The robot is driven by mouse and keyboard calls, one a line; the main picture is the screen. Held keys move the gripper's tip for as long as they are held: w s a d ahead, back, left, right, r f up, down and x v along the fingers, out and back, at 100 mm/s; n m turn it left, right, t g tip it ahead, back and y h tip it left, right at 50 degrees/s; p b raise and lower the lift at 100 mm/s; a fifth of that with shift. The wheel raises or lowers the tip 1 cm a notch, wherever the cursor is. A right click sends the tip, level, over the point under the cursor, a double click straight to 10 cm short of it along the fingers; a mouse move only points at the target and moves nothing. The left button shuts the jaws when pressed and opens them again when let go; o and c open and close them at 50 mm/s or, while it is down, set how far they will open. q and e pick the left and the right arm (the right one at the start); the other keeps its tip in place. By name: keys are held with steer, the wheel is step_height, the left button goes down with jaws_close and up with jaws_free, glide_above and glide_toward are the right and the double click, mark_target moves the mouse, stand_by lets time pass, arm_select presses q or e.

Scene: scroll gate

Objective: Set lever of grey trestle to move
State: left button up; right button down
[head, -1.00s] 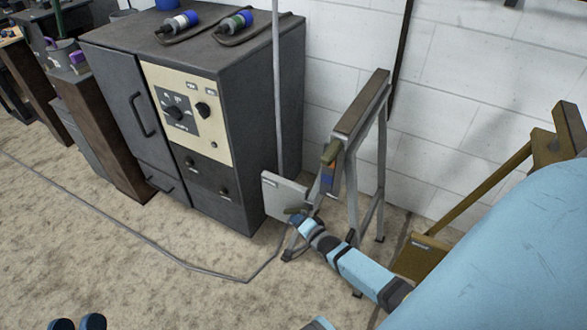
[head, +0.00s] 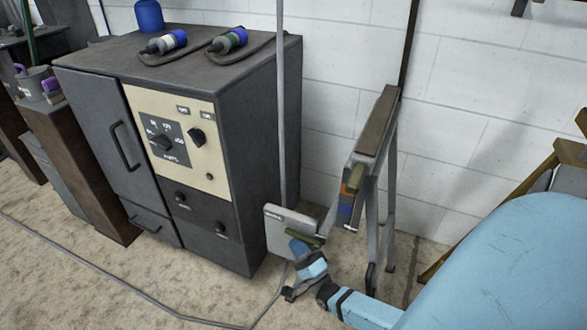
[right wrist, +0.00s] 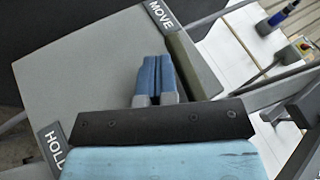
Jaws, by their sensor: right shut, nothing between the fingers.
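The grey trestle (head: 372,150) stands against the white wall, right of the dark cabinet. Its grey plate (head: 289,230) also shows in the right wrist view (right wrist: 95,70), with a MOVE label (right wrist: 164,17) at its top and a HOLD label (right wrist: 52,147) at lower left. An olive-green bar (right wrist: 183,56), which looks like the lever, lies close to the MOVE label. My right gripper (head: 297,247) is shut and empty in front of the plate. In the right wrist view its blue fingertips (right wrist: 155,62) are left of the bar; contact is unclear. My left gripper is out of view.
The dark cabinet (head: 190,150) stands left of the trestle, with cable-tailed tools (head: 228,40) on top. A thin upright pole (head: 281,100) rises beside the trestle plate. A cable (head: 110,272) runs across the floor. A yellow-brown trestle (head: 570,152) stands at the right.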

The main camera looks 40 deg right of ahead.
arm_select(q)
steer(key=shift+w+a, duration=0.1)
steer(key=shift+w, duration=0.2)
arm_select(e)
steer(key=shift+r+h, duration=0.15)
steer(key=shift+h, duration=0.15)
arm_select(q)
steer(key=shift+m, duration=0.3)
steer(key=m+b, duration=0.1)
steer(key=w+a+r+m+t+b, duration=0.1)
steer(key=b, duration=0.1)
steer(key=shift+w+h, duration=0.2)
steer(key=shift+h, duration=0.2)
arm_select(e)
steer(key=v, duration=1.3)
steer(key=shift+s+f+m, duration=0.2)
steer(key=shift+f+m, duration=0.1)
steer(key=shift+f, duration=0.15)
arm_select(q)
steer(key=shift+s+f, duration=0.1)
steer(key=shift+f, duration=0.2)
arm_select(e)
steer(key=shift+a, duration=0.1)
